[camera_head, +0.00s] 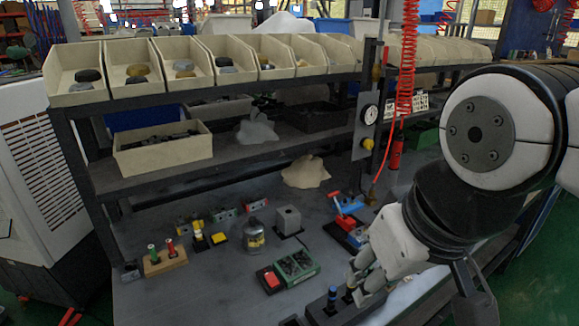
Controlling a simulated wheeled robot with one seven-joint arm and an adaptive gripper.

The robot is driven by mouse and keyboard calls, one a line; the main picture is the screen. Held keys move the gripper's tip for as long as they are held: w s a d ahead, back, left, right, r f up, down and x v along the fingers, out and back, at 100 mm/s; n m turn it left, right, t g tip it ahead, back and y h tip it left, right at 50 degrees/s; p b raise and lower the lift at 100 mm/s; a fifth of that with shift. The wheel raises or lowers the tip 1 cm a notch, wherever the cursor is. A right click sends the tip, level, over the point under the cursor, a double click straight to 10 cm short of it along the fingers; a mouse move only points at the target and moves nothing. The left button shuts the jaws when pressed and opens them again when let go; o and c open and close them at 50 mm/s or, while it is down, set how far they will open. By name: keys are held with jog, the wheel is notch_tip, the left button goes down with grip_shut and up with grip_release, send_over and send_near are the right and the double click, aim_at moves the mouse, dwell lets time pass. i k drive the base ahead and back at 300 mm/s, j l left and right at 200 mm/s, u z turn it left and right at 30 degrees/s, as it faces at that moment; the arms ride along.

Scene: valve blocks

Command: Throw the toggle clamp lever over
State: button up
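A clamp-like fixture with a blue body and a red lever (346,222) sits on a dark base at the right of the bench; I take it for the toggle clamp. My gripper (354,287) is in front of it and nearer the camera, pointing down and left. Its fingertips are at a dark block (326,312) with small upright pegs at the bench's front edge. The gripper looks apart from the red lever. The fingers overlap in this view, so their opening and any contact with a peg are unclear.
A green tray (297,267), a red button box (270,280), a glass jar (254,235), a grey block (289,219) and a wooden peg block (165,259) stand on the bench. A shelf (170,170) with bins is behind. A red coiled hose (405,70) hangs near my arm.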

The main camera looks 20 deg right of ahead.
aim_at(332, 194)
jog(key=z, duration=0.4)
jog(key=i+l, duration=0.15)
jog(key=i, duration=0.25)
jog(key=i+l+u, duration=0.15)
jog(key=i, duration=0.3)
